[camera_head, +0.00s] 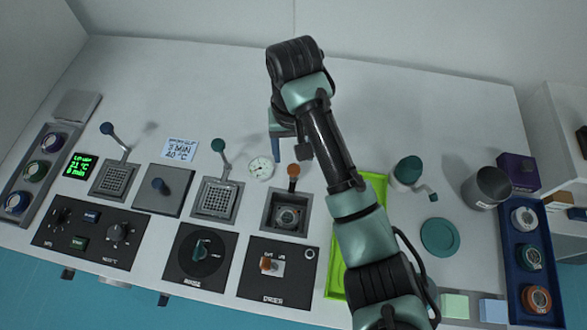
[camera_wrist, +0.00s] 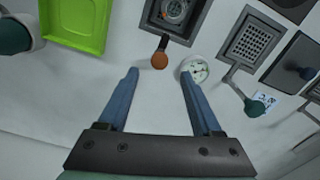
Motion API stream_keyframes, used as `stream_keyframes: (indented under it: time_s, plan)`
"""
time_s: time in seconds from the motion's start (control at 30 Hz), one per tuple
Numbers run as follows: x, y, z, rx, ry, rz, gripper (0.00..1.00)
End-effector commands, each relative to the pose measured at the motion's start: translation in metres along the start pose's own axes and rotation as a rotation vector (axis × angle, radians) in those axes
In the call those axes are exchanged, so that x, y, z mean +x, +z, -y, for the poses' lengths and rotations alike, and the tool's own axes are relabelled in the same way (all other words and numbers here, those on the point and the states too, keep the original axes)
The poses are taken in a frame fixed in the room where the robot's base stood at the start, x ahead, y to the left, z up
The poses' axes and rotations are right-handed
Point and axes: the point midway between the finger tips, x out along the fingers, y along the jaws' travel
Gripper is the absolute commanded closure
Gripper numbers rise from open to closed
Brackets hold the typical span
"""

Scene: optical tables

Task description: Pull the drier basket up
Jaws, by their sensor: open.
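The drier basket (camera_head: 271,222) sits down in its square well, behind the panel with the orange switch. A round watch-like part lies in it. Its handle ends in an orange-brown knob (camera_head: 293,170), which stands at the well's far side. In the wrist view the knob (camera_wrist: 160,60) shows between and just beyond my fingertips, with the basket well (camera_wrist: 197,22) at the top edge. My gripper (camera_wrist: 160,73) is open and empty, with its blue fingers apart. In the head view my gripper (camera_head: 288,152) hangs behind the knob, partly hidden by my arm.
A white dial gauge (camera_head: 260,169) lies just left of the knob, close to one finger in the wrist view. Two mesh baskets with teal (camera_head: 218,145) and blue (camera_head: 106,128) knobs stand further left. A green tray (camera_head: 374,187) lies right, partly behind my arm.

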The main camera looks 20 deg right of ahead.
Motion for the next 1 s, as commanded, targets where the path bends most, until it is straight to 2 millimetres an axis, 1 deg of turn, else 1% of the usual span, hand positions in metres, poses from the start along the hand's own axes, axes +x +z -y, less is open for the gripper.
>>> stream_keyframes:
  time_s: [0.03, 0.2, 0.3, 0.4, 0.57, 0.8, 0.87, 1.0]
  plan:
    - [0.012, 0.001, -0.001, 0.002, 0.001, 0.004, 0.34]
    - [0.045, 0.000, -0.001, 0.002, 0.002, 0.001, 0.34]
    - [0.060, 0.000, -0.001, 0.001, 0.002, 0.001, 0.34]
    - [0.070, 0.000, 0.000, 0.001, 0.001, -0.001, 0.34]
    - [0.078, -0.001, 0.000, 0.000, 0.001, -0.003, 0.34]
    - [0.079, -0.001, 0.000, 0.000, 0.000, -0.004, 0.34]
    - [0.078, -0.001, 0.000, 0.000, 0.000, -0.004, 0.43]
    - [0.078, -0.001, 0.000, 0.000, 0.000, -0.004, 0.68]
